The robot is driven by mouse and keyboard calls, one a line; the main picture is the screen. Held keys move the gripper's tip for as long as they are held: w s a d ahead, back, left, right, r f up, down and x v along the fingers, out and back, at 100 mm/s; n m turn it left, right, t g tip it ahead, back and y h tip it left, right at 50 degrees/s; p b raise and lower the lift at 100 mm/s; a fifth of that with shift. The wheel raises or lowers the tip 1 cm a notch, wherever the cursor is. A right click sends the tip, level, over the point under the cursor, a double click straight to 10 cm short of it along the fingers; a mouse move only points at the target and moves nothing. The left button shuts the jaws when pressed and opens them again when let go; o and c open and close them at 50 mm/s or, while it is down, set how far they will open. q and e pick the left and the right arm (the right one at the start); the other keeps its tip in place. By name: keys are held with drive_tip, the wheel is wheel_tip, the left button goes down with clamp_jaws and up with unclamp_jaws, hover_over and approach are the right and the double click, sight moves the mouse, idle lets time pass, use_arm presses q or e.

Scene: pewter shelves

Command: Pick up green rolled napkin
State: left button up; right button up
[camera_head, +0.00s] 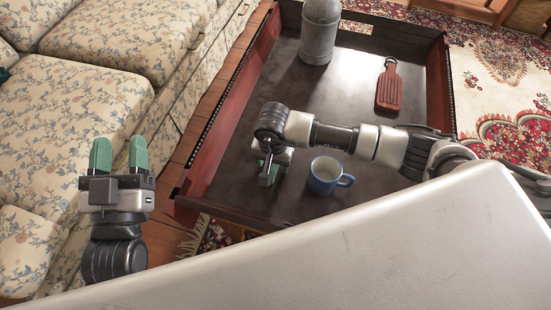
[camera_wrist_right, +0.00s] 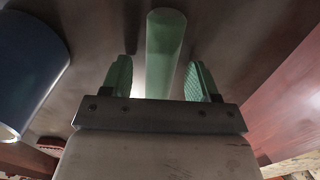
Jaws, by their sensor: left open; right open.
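The green rolled napkin (camera_wrist_right: 166,38) shows in the right wrist view as a smooth pale green roll on the dark tray surface. It lies lengthwise between the two green fingers of my right gripper (camera_wrist_right: 160,63), with a gap on each side. My right gripper (camera_head: 270,170) is open and points down at the tray in the head view. There the gripper and wrist hide the napkin, and I cannot make it out. My left gripper (camera_head: 119,153) is open and empty, beside the sofa and outside the tray.
A blue mug (camera_head: 323,178) stands just right of my right gripper; it also shows in the right wrist view (camera_wrist_right: 25,65). A grey metal bottle (camera_head: 319,35) and a red-brown paddle-shaped board (camera_head: 389,88) are farther back. The wooden tray table has raised sides (camera_head: 226,110). A floral sofa (camera_head: 75,90) is left.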

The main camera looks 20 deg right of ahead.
drive_tip(key=shift+f, duration=0.3)
drive_tip(key=c, duration=1)
drive_tip(key=shift+r, duration=0.1)
